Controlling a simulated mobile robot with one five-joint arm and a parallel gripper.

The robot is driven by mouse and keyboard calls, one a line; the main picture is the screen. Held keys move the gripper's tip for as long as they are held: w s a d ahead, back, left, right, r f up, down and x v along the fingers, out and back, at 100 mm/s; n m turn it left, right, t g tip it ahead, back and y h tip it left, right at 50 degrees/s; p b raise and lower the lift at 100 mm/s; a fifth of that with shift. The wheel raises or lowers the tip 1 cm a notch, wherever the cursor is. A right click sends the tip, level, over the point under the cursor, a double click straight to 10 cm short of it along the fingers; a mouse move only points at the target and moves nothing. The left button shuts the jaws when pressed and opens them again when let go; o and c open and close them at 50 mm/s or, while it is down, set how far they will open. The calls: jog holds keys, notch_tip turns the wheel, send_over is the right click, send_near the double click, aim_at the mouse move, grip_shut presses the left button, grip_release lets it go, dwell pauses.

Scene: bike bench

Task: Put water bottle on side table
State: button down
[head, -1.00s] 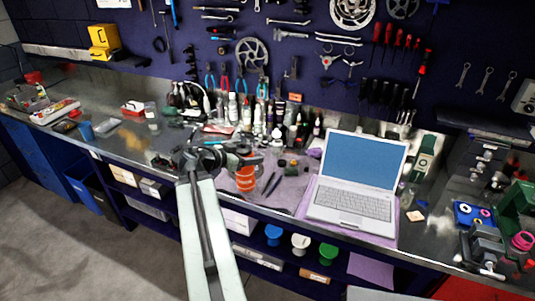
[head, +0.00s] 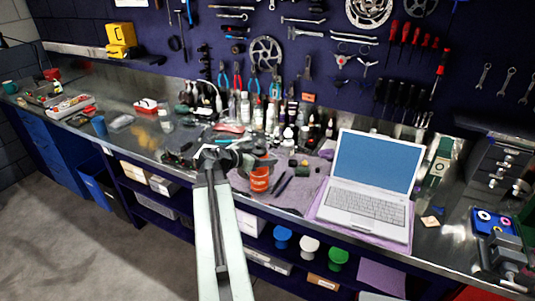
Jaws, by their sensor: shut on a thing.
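My gripper (head: 236,158) is at the end of my pale arm, over the workbench and left of the laptop, seen from behind. It is shut on a small dark thing mostly hidden by the gripper and the clutter behind it. I cannot make out whether that thing is the water bottle. An orange-red container (head: 260,180) stands just right of and below the gripper in the picture; I cannot tell whether they touch. I see no side table.
The workbench (head: 433,262) runs across the view. An open laptop (head: 372,180) stands right of the gripper. Several small bottles (head: 262,115) crowd the back of the bench, below a tool wall. A blue cup (head: 99,125) stands at the left. The floor (head: 90,245) at front left is clear.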

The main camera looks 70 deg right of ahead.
jog(key=shift+f, duration=0.15)
jog(key=shift+c, duration=1.6)
grip_release()
jog(key=shift+a+r, duration=0.15)
jog(key=shift+r, duration=0.25)
jog(key=w+p+v, duration=0.1)
jog(key=p+v, duration=0.3)
jog(key=v, duration=0.7)
jog(key=shift+p, duration=0.35)
